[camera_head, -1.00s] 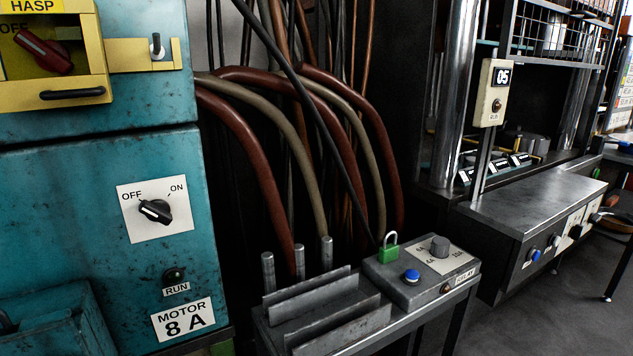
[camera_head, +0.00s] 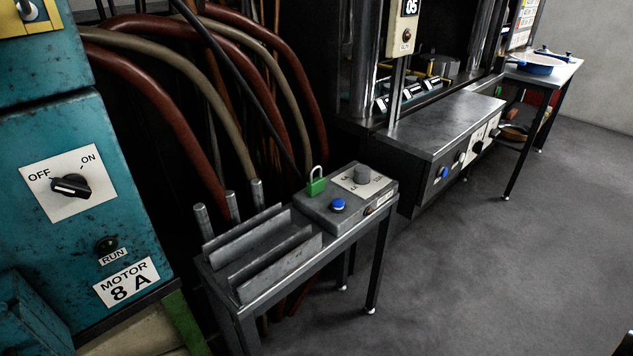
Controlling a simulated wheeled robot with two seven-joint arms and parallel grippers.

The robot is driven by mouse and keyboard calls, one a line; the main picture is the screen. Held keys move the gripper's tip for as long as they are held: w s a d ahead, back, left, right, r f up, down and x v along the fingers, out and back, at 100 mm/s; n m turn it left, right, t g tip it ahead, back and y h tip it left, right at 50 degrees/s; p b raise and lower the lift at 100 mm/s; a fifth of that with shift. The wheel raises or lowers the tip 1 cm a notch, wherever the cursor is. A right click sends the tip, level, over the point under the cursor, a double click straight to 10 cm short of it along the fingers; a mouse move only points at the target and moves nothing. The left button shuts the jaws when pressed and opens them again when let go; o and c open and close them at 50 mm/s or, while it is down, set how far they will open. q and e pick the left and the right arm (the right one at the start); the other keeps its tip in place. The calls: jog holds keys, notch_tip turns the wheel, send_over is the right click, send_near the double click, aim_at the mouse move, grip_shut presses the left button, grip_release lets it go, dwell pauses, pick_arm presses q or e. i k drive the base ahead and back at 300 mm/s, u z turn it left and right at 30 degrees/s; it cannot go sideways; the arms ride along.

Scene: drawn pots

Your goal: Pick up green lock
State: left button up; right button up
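The green lock (camera_head: 316,187) is a small padlock with a green body and a silver shackle. It stands upright at the back left of the grey relay box (camera_head: 325,213), near the box's edge. The box has a blue button (camera_head: 338,205) and a grey knob (camera_head: 362,174), and sits on the right end of a small metal stand. Neither of my grippers is clearly in view. A dark shape at the bottom right corner is too small to identify.
Metal plates (camera_head: 275,262) stand upright on the stand left of the box. A teal cabinet (camera_head: 70,240) is at left. Thick red and tan cables (camera_head: 205,90) hang behind. A steel press bench (camera_head: 440,130) and a table with a blue pan (camera_head: 535,66) are at right. Grey floor is free at front right.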

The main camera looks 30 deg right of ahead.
aim_at(315, 185)
jog(key=z, duration=0.85)
jog(key=k, duration=1.1)
jog(key=z, duration=1.45)
jog(key=i, duration=0.55)
jog(key=u, duration=0.45)
jog(key=i, duration=1.6)
jog(key=u, duration=1)
